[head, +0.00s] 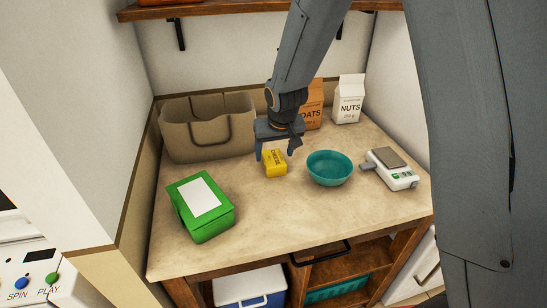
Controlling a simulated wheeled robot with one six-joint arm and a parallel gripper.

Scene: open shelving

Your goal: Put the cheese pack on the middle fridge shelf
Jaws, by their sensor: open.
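The cheese pack (275,164) is a small yellow block with dark lettering, lying on the counter near its middle. My gripper (275,152) points down at the pack with its fingers open. One finger is at the pack's left and the other at its upper right. I cannot tell whether either finger touches it. The upper back part of the pack is partly hidden by the gripper. No fridge shelf can be made out in this view.
A teal bowl (330,168) stands close to the right of the pack. A kitchen scale (393,173), green box (203,210), beige bag (205,138), oats bag (313,108) and nuts carton (348,103) stand around. The counter's front (270,225) is clear. A wooden shelf (200,8) hangs above.

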